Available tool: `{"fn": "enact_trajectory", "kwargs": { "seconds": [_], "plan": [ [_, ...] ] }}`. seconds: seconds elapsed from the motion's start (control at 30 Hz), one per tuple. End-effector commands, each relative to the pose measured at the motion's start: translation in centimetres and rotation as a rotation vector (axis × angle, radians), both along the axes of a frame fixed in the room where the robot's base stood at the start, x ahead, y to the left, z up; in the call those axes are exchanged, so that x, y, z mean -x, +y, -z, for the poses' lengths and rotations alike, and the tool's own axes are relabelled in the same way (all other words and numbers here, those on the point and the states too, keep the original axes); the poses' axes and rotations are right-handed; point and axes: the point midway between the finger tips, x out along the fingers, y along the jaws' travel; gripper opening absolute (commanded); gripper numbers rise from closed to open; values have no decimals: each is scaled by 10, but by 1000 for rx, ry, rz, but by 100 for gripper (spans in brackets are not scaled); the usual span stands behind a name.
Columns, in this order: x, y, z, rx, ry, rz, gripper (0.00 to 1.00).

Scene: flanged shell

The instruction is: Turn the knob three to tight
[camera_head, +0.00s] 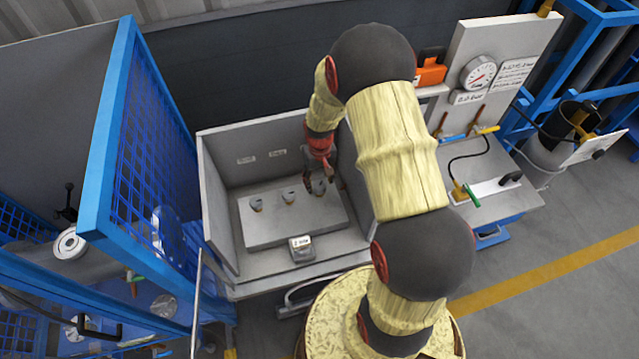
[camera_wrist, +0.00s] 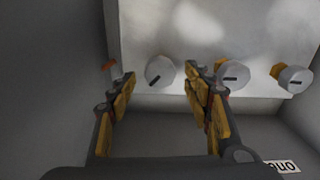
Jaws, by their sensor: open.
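Three round grey knobs stand in a row on a grey block inside an open-fronted box. Knob three (camera_head: 319,188) is at the right end in the head view, partly hidden by my gripper (camera_head: 318,180). In the wrist view knob three (camera_wrist: 160,70) is the leftmost, with a dark slanted mark on its face. My gripper (camera_wrist: 160,82) is open, with one yellow-padded finger on either side of this knob in the picture. I see no clear contact. The middle knob (camera_wrist: 235,75) and the far knob (camera_wrist: 292,79) have nearly level marks.
A small grey labelled box (camera_head: 301,248) sits at the block's front edge. The box's side wall (camera_head: 218,205) and back wall close in the knobs. A side bench (camera_head: 490,170) with a gauge (camera_head: 478,72) stands right; a blue mesh frame (camera_head: 150,130) stands left.

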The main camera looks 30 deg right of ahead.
Motion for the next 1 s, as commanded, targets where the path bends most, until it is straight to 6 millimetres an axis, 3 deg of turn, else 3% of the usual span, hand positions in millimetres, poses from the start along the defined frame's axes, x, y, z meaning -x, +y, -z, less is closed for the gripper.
{"fn": "enact_trajectory", "kwargs": {
  "seconds": [0.2, 0.47, 1.0],
  "plan": [
    [1, 0, 18, 0, 1, 0, 50],
    [0, 0, 19, 0, 1, 0, 50],
    [0, 0, 19, 0, 1, 0, 21]
  ]
}}
